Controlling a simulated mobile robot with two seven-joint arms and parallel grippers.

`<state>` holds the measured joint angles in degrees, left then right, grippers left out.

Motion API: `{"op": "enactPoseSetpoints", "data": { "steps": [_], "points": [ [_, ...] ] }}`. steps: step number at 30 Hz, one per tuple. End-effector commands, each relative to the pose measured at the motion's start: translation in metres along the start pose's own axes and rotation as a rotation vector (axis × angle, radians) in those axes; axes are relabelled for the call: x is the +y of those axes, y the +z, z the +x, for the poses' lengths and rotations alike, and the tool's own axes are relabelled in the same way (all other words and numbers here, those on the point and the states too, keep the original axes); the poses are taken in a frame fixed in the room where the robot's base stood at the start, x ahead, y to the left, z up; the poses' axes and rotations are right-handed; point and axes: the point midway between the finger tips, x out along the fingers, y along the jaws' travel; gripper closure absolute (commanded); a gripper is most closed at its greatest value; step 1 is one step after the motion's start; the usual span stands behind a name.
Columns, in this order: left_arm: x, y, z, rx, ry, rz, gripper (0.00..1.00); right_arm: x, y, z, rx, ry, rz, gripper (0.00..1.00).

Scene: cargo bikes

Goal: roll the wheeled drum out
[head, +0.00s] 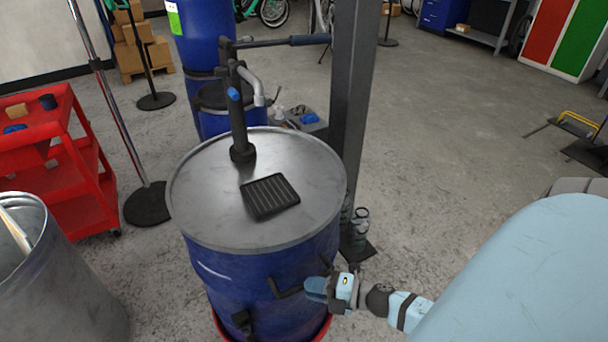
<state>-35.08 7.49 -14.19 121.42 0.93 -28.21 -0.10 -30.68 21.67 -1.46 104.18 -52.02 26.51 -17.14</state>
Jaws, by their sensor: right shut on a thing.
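The wheeled drum (215,268) stands upright in the middle of the head view, blue with a flat metal lid (210,200). A red base (322,330) shows under its lower edge; any wheels are hidden. A dark hand pump (240,120) rises from the lid, and a black ribbed block (269,196) lies on it. My right gripper (314,289) is at the drum's front right side, shut on the black bar handle (285,291). My left gripper is not in view.
A metal bin (70,285) stands close on the left, with a red cart (75,165) behind it. A dark post (355,90) stands right behind the drum, and another blue drum (203,38) is further back. Open concrete floor (440,130) lies to the right.

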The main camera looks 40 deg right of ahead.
Motion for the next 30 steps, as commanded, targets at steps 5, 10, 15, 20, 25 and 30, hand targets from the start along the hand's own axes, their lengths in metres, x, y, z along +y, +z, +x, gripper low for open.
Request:
{"op": "enactPoseSetpoints", "data": {
  "steps": [5, 10, 15, 20, 25, 30],
  "points": [
    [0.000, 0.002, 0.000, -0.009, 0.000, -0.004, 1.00, -0.013, -0.023, -0.019, 0.006, -0.013, 0.013, 1.00],
    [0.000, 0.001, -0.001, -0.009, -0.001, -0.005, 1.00, -0.016, -0.032, -0.030, 0.004, -0.013, 0.010, 1.00],
    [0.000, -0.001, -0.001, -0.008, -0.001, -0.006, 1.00, -0.018, -0.037, -0.035, 0.003, -0.014, 0.011, 1.00],
    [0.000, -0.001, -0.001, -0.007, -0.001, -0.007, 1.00, -0.019, -0.039, -0.036, 0.003, -0.014, 0.011, 1.00],
    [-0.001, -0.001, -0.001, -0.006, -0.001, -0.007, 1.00, -0.019, -0.039, -0.037, 0.003, -0.015, 0.010, 1.00],
    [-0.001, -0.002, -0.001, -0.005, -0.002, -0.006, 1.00, -0.019, -0.039, -0.037, 0.003, -0.015, 0.010, 0.67]
  ]
}}
